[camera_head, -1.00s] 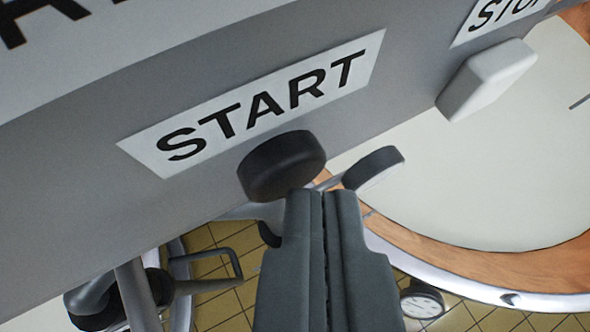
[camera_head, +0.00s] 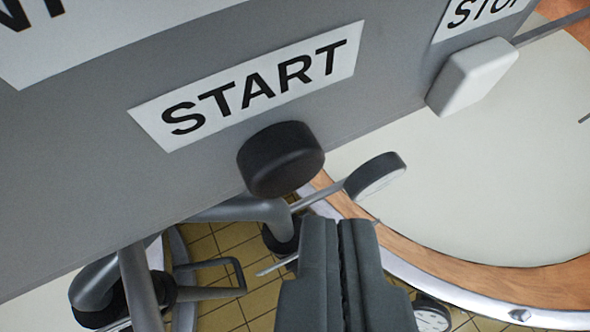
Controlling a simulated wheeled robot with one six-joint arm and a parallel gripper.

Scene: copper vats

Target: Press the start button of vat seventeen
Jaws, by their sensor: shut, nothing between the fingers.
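A round black button (camera_head: 281,160) sticks out of a grey panel (camera_head: 90,150), just below a white label reading START (camera_head: 250,88). My gripper (camera_head: 340,222) is shut and empty. Its fingertips show below and to the right of the black button, with a gap between them in the picture. The vat's number cannot be read here; only a cut-off part of a larger white sign (camera_head: 110,25) shows at the top left.
A white square button (camera_head: 472,76) sits to the right under a cut-off label that seems to read STOP (camera_head: 480,14). A round vat with a wooden rim (camera_head: 480,250) and pale contents lies beyond. A dial gauge (camera_head: 375,177), pipes (camera_head: 140,285) and a yellow tiled floor (camera_head: 225,240) show below.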

